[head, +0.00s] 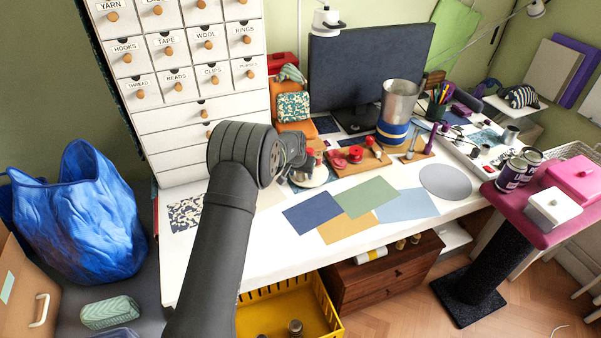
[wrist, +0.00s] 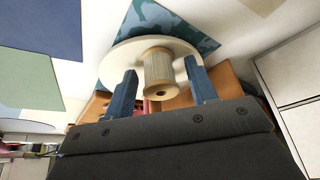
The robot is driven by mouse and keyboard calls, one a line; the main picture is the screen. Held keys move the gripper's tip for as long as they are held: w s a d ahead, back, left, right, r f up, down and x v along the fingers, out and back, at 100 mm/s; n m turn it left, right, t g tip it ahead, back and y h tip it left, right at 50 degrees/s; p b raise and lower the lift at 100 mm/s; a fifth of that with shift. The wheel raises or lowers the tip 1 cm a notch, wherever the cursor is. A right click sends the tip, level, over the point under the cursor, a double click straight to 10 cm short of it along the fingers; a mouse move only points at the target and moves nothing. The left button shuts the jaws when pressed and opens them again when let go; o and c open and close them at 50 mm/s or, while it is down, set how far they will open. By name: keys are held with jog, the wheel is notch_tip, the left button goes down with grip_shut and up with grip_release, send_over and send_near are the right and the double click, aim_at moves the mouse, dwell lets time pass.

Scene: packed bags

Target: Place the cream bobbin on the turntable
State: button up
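The cream bobbin (wrist: 160,70) shows in the wrist view, with its end touching or very near a round pale disc (wrist: 112,65) that looks like the turntable. My gripper (wrist: 163,86) has its two blue fingers spread on either side of the bobbin, with a narrow gap on each side. In the head view the pale disc (head: 316,181) lies on the desk under my gripper (head: 299,172). My wrist hides most of the bobbin and part of the disc there.
Red spools on a wooden board (head: 355,160) stand just right of the disc. A metal cylinder (head: 398,101) and monitor (head: 340,70) are behind. Flat coloured sheets (head: 368,197) and a grey disc (head: 445,182) lie at front right. White drawers (head: 190,90) rise at left.

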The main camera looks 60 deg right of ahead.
jog(key=shift+r, duration=0.3)
jog(key=v, duration=1.1)
jog(key=shift+a+r, duration=0.15)
jog(key=shift+r, duration=0.2)
jog(key=shift+f, duration=0.1)
jog(key=x, duration=1.2)
jog(key=shift+f, duration=0.15)
notch_tip(320, 180, up, 2)
jog(key=shift+r, duration=0.4)
